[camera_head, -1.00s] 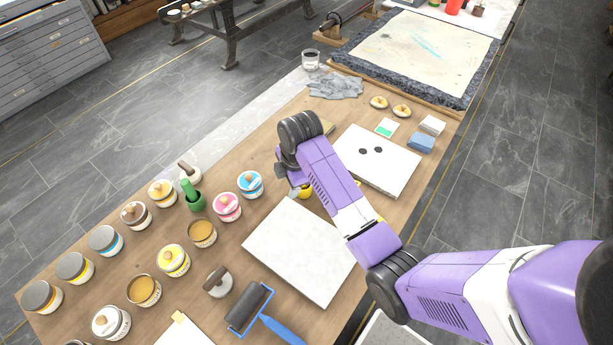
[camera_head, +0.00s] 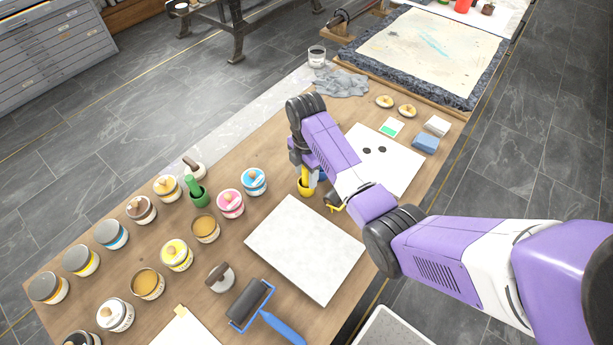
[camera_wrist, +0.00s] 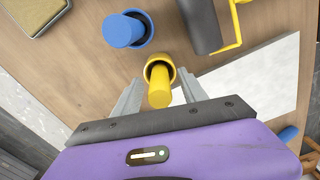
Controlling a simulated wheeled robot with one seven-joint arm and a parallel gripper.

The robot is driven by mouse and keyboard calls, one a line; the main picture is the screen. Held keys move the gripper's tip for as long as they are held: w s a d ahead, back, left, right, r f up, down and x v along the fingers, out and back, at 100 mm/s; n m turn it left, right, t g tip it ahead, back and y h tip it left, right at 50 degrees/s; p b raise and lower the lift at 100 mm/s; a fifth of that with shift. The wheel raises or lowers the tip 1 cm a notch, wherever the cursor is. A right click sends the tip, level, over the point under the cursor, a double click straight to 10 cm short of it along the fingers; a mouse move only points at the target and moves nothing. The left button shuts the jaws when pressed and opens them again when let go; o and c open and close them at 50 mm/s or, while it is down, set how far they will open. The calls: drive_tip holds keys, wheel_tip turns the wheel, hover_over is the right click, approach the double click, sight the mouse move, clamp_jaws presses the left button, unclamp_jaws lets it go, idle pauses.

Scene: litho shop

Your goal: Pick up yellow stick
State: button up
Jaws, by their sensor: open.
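The yellow stick (camera_wrist: 159,92) stands in a small yellow cup (camera_wrist: 164,62) in the wrist view, its end pointing towards the camera. In the head view the yellow stick (camera_head: 305,173) and its cup (camera_head: 306,188) show on the wooden table, just under my gripper (camera_head: 306,164). My gripper (camera_wrist: 161,84) is open in the wrist view. Its two grey fingers lie on either side of the stick, with a visible gap on each side. Whether the fingertips are level with the stick is hard to tell.
A blue stick in a blue cup (camera_wrist: 125,30) and a dark roller with a yellow frame (camera_wrist: 203,24) stand close by. A pale stone slab (camera_head: 305,246) lies in front.

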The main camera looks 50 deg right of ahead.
drive_tip(key=shift+f, duration=0.5)
clamp_jaws()
drive_tip(key=shift+r, duration=0.1)
